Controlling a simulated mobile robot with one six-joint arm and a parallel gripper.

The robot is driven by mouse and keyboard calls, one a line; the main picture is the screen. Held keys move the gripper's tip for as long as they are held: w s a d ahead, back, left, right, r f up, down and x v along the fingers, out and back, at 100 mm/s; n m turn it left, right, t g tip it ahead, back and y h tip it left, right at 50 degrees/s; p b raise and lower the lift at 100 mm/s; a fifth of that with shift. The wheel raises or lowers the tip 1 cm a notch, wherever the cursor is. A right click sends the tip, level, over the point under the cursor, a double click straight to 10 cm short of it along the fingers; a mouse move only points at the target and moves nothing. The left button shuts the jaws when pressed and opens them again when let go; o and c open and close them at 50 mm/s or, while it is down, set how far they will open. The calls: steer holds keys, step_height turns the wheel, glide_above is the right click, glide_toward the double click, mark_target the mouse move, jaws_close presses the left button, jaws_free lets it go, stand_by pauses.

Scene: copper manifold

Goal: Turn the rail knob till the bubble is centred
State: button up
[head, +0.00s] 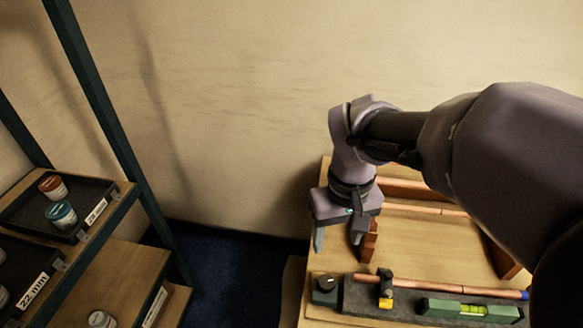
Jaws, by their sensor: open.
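The rail knob (325,283) is a dark round knob with a light mark on top, at the left end of a dark grey rail (358,297) on the bench. A green spirit level (445,307) lies along the right part of the rail. Its yellow-green vial (474,310) is visible, but the bubble is too small to place. My gripper (338,246) points down with its two fingers apart and empty. It appears above and behind the knob in the picture, not touching it. The knob is in plain view.
A copper pipe (445,286) with a blue right end runs along the rail, by a yellow-and-black clamp (386,287). Brown wooden supports (370,241) and more copper pipe (430,208) stand behind. A shelf rack with bins and jars (61,214) is at left.

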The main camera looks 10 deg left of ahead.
mark_target(327, 281)
step_height(327, 281, down, 18)
steer(key=b, duration=0.7)
steer(key=shift+a, duration=0.1)
steer(key=shift+r, duration=0.1)
steer(key=shift+n, duration=0.3)
jaws_close()
